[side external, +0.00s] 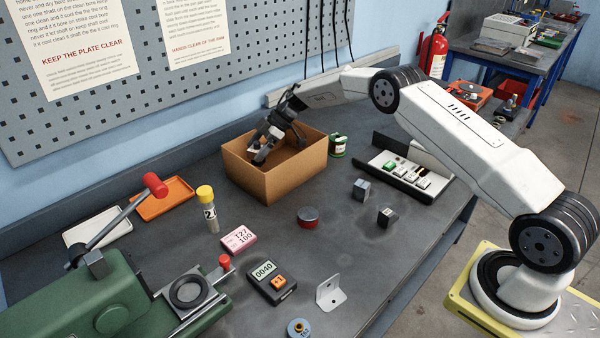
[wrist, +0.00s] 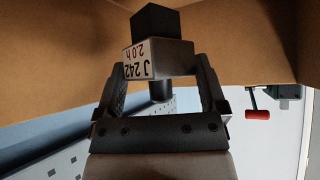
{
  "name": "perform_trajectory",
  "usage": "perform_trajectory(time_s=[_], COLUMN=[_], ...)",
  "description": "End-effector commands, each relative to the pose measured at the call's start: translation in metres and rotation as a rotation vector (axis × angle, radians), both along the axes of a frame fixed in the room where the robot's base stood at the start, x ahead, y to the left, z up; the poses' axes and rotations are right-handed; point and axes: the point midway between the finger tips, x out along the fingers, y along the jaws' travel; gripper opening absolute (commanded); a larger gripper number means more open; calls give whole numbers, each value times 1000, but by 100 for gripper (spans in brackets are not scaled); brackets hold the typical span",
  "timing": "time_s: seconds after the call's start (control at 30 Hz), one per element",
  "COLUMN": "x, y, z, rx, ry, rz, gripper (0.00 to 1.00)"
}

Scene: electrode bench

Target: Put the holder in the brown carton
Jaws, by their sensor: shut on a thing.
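The brown carton (side external: 290,180) stands open-topped at the back middle of the bench in the side external view. My gripper (side external: 260,152) reaches down into its opening. In the wrist view, my gripper (wrist: 161,80) is shut on the holder (wrist: 175,60), a pale block labelled "J 242 2.0 h" with a dark cube at one end and a dark stem at the other. The holder is mostly hidden behind the fingers in the side external view. I cannot tell whether it touches the carton's floor.
Two small dark blocks (side external: 361,190) (side external: 387,214) and a red-sided disc (side external: 308,217) lie in front. A green machine (side external: 110,300) fills the front left.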

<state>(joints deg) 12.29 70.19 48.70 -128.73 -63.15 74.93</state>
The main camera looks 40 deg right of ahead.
Motion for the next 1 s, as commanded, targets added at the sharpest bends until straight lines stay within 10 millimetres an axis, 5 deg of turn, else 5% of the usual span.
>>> perform_trajectory(time_s=[0.3,0.77,0.8,1.0], x=[1,1,1,1], y=[0,0,0,0], z=[-29,-34,-35,-35], rx=[-1,0,0,0], ry=[-1,-3,-1,-1], rz=[0,0,1,1], gripper=[0,0,97,100])
